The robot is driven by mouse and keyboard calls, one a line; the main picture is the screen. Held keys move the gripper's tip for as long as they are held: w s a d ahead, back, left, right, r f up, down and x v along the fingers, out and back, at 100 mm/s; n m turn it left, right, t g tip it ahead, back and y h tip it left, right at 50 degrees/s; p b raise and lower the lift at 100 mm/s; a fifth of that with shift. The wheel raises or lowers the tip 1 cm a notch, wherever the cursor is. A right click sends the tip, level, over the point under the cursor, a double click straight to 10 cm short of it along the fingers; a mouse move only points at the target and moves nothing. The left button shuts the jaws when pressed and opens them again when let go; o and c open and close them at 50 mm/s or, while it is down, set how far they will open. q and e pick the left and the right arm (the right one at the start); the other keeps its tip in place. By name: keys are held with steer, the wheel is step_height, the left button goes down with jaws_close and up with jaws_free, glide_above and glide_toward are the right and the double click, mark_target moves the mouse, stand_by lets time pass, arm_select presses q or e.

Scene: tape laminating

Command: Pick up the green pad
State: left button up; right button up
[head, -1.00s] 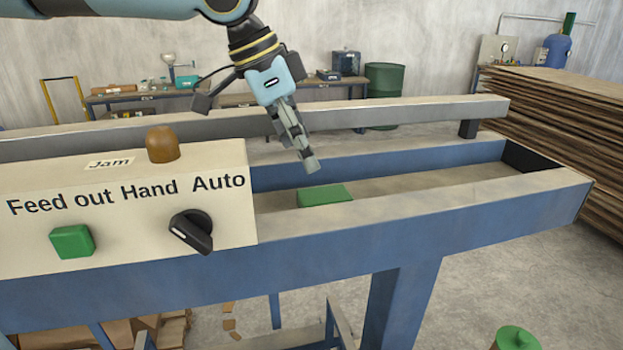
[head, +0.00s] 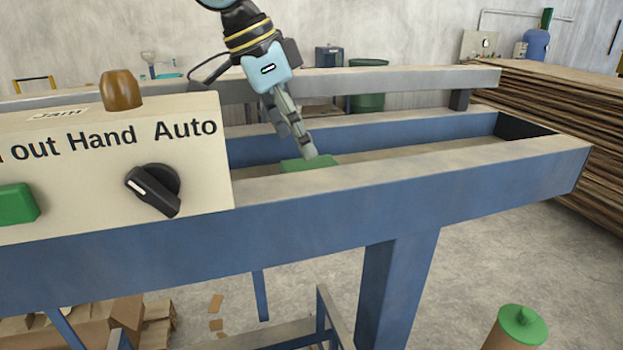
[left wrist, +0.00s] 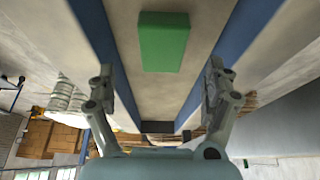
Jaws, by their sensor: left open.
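The green pad (head: 293,166) is a flat rectangular block lying in the trough of the blue machine frame. In the head view the near rail hides its lower part. It shows whole in the left wrist view (left wrist: 164,42), at the top middle. My left gripper (head: 308,150) points down from above, with its fingertips just over the pad in the picture. I cannot tell whether they touch it. In the left wrist view the fingers of my left gripper (left wrist: 158,82) are wide apart with nothing between them. My right gripper is not in view.
The blue rails (head: 420,192) of the machine border the trough on both sides. A control panel (head: 90,175) with a black switch (head: 155,190), a green button (head: 17,204) and an orange-brown knob (head: 121,90) stands at the left. Stacked boards (head: 560,120) are at the right.

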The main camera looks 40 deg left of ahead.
mark_target(310, 164)
arm_select(q)
steer(key=shift+w+f, duration=0.1)
steer(key=shift+f, duration=0.25)
steer(key=b+x, duration=0.1)
steer(key=x, duration=0.3)
steer(key=shift+w+f, duration=0.1)
steer(key=shift+w, duration=0.1)
steer(key=shift+f, duration=0.1)
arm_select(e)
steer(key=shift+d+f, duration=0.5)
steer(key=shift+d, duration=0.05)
arm_select(q)
steer(key=shift+f, duration=0.15)
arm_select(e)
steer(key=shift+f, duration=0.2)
arm_select(q)
steer(key=shift+b, duration=0.3)
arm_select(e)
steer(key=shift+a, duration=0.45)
arm_select(q)
steer(key=shift+c, duration=0.4)
steer(key=c, duration=1.1)
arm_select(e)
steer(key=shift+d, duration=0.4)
